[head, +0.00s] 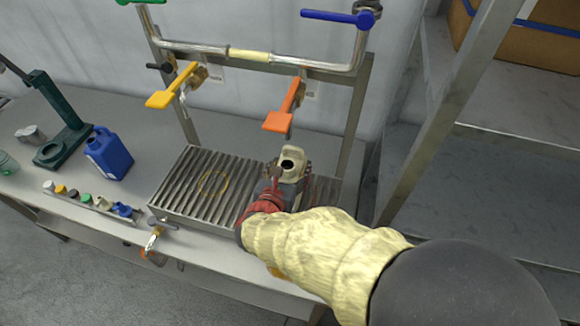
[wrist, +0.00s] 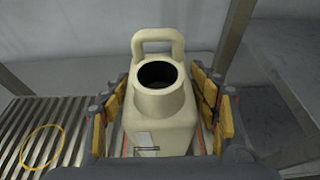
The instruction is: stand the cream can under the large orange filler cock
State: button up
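The cream can (head: 291,163), with a loop handle and open dark mouth, stands upright on the ribbed drip tray (head: 178,205), below the large orange filler cock (head: 282,112) in the head view. The can (wrist: 160,122) fills the middle of the wrist view. My gripper (wrist: 163,115) has its yellow-padded fingers on either side of the can, with narrow gaps showing, so it looks open around it. Thin orange lines show on the tray at both sides of the can; the rest of that marking is hidden. In the head view my arm hides part of the gripper.
A yellow cock (head: 172,88) hangs to the left, above a yellow ring (head: 213,183) on bare tray. A blue jug (head: 109,154), a green stand (head: 62,130) and a rack of coloured caps (head: 90,200) stand further left. A metal shelf post (head: 435,115) rises on the right.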

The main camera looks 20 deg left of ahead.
jog(key=o, duration=0.3)
jog(key=shift+r, duration=0.2)
jog(key=shift+s+r, duration=0.15)
jog(key=shift+s, duration=0.2)
jog(key=p+v, duration=0.2)
jog(key=v, duration=0.9)
jog(key=shift+s, duration=0.15)
